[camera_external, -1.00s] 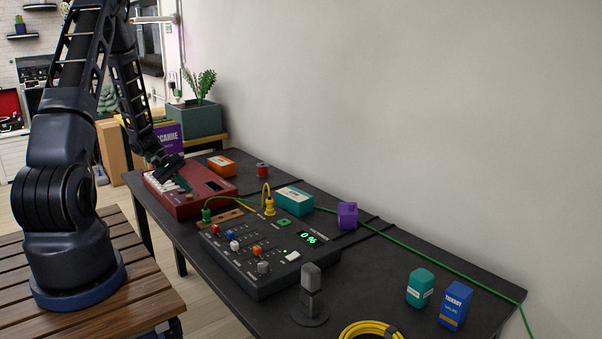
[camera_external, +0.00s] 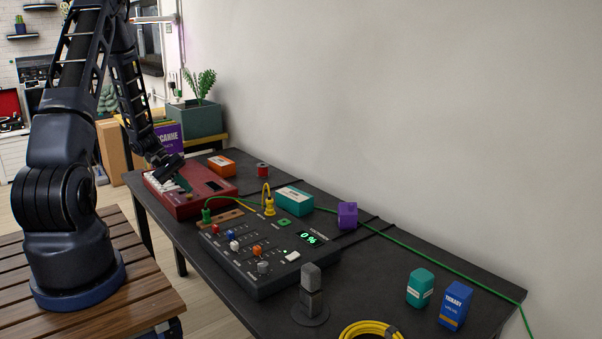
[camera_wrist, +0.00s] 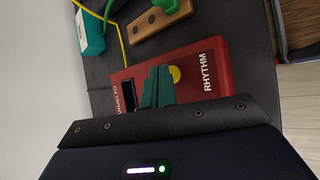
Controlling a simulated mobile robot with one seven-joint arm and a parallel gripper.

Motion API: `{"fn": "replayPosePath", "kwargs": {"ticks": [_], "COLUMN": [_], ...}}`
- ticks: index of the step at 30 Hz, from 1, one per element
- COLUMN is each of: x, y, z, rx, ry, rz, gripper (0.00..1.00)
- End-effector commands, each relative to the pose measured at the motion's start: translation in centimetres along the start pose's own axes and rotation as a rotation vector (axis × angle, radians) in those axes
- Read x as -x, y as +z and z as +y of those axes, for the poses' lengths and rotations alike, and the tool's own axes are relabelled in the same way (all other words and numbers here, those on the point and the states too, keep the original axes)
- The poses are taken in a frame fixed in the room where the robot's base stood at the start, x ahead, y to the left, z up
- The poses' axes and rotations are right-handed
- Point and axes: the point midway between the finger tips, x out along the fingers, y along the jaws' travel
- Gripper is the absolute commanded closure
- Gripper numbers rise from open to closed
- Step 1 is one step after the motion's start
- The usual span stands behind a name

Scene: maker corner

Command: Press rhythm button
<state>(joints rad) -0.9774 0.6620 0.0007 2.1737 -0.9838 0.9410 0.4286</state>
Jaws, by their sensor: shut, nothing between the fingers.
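The red rhythm keyboard (camera_external: 190,193) lies at the far left end of the dark table, with white keys along its left side. In the wrist view the red keyboard (camera_wrist: 213,63) shows the word RHYTHM beside a round yellow button (camera_wrist: 175,74). My gripper (camera_external: 184,184) is over the keyboard, pointing down. In the wrist view its green fingers (camera_wrist: 157,87) are shut and empty, with their tips beside the yellow button and partly covering it. I cannot tell whether the tips touch the button or the panel.
A black mixer (camera_external: 262,250) with knobs and a 0% display stands nearer. A green cable (camera_external: 420,258) runs along the table. A teal box (camera_external: 294,200), an orange box (camera_external: 222,166) and a red spool (camera_external: 263,170) stand near the keyboard. A microphone (camera_external: 311,290) stands in front.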

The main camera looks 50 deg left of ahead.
Motion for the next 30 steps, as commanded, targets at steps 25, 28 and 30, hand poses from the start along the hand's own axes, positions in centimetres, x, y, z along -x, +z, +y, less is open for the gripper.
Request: {"fn": "replayPosePath", "kwargs": {"ticks": [25, 28, 30], "x": [-0.61, -0.61, -0.61], "y": [-0.45, -0.45, -0.44], "z": [-0.45, -0.45, -0.45], "rx": [-0.001, 0.000, 0.000], "ry": [0.000, 0.000, 0.000], "rz": [0.000, 0.000, 0.000], "gripper": [1.00, 1.00, 1.00]}}
